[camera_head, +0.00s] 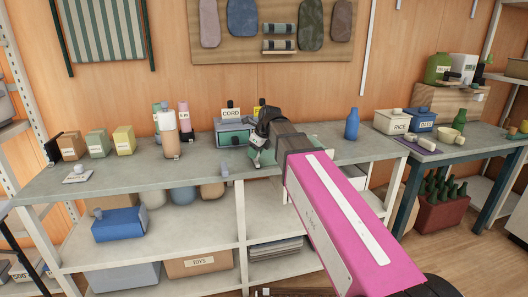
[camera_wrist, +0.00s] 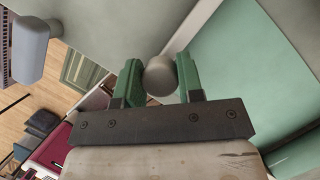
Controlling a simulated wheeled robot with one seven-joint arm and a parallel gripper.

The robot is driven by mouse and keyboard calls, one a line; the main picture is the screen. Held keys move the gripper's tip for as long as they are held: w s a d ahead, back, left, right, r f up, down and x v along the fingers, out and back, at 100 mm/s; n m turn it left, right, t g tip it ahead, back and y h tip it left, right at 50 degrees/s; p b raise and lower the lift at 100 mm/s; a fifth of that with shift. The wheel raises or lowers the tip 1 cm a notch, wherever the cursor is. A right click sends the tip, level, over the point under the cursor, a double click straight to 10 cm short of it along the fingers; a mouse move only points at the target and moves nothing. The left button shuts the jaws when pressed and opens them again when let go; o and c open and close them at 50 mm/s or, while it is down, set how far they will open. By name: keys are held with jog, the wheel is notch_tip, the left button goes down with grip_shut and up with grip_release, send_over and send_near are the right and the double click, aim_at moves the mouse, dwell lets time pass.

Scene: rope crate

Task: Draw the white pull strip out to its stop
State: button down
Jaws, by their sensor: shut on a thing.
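My gripper (camera_head: 257,158) is at the front edge of the grey counter, in front of the CORD box (camera_head: 234,132). In the wrist view its two green fingers (camera_wrist: 160,84) are closed on a rounded grey knob (camera_wrist: 160,74). A pale diagonal band (camera_wrist: 192,28) runs up and right from behind the knob. I cannot tell whether it is the white pull strip or an edge of the furniture. In the head view my arm and gripper hide the knob and whatever it is fixed to.
The grey counter (camera_head: 110,180) holds a bottle (camera_head: 169,137) and small boxes left of my gripper. A blue bottle (camera_head: 352,124) and the RICE box (camera_head: 392,122) stand to the right. A grey rounded piece (camera_wrist: 30,32) is at upper left in the wrist view.

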jog(key=a, duration=0.3)
jog(key=s+a, duration=0.1)
jog(key=a, duration=0.2)
jog(key=s+a, duration=0.1)
jog(key=a, duration=0.1)
jog(key=shift+s+a, duration=0.25)
jog(key=shift+a, duration=0.15)
jog(key=c, duration=0.8)
grip_release()
jog(key=shift+a, duration=0.1)
jog(key=shift+o, duration=0.2)
jog(key=shift+r, duration=0.1)
jog(key=shift+d+r, duration=0.25)
jog(key=shift+r, duration=0.05)
jog(key=v, duration=1)
jog(key=shift+s, duration=0.1)
